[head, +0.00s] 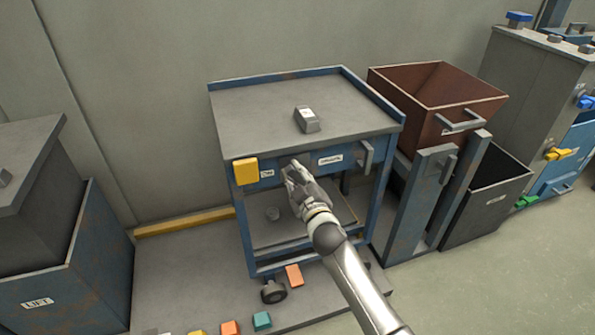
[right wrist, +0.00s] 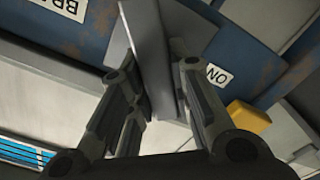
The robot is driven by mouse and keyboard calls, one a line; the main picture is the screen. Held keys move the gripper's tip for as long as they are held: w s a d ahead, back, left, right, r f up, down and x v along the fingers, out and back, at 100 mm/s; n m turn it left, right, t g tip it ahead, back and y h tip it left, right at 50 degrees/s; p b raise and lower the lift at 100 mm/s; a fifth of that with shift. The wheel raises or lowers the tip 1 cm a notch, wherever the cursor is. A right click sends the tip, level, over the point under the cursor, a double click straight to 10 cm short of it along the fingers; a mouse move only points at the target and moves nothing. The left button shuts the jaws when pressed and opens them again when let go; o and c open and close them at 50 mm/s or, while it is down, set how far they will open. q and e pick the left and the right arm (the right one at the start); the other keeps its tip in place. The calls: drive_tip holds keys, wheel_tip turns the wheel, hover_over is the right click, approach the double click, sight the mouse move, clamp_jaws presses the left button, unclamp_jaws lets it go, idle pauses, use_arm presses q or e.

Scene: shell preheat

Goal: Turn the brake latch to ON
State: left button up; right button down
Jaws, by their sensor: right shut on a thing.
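The brake latch (right wrist: 150,50) is a flat grey bar on the blue front rail of a cart (head: 362,96). In the right wrist view it stands nearly upright in the picture, between the fingers of my right gripper (right wrist: 158,78), which is shut on it. An ON label (right wrist: 218,76) is right of the latch there, and a partly cut-off label starting "BR" (right wrist: 70,8) is to its left. In the head view my right gripper (head: 292,173) is at the cart's front rail and hides most of the latch. My left gripper is not in view.
A yellow block (head: 245,171) sits on the rail's left end. A grey handle (head: 367,156) juts from its right end. A small grey block (head: 306,119) lies on the cart top. A brown bin (head: 425,105) stands to the right, and a blue LIFT box (head: 70,275) to the left.

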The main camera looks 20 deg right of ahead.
drive_tip(key=n, duration=0.4)
drive_tip(key=shift+a+f+n, duration=0.25)
drive_tip(key=shift+n, duration=0.05)
drive_tip(key=n, duration=0.5)
drive_tip(key=shift+a+f, duration=0.1)
drive_tip(key=shift+f, duration=0.25)
drive_tip(key=shift+n, duration=0.4)
drive_tip(key=c, duration=1.3)
unclamp_jaws()
drive_tip(key=shift+s, duration=0.1)
drive_tip(key=s, duration=1.2)
drive_tip(key=shift+d, duration=0.25)
drive_tip(key=shift+w, duration=0.1)
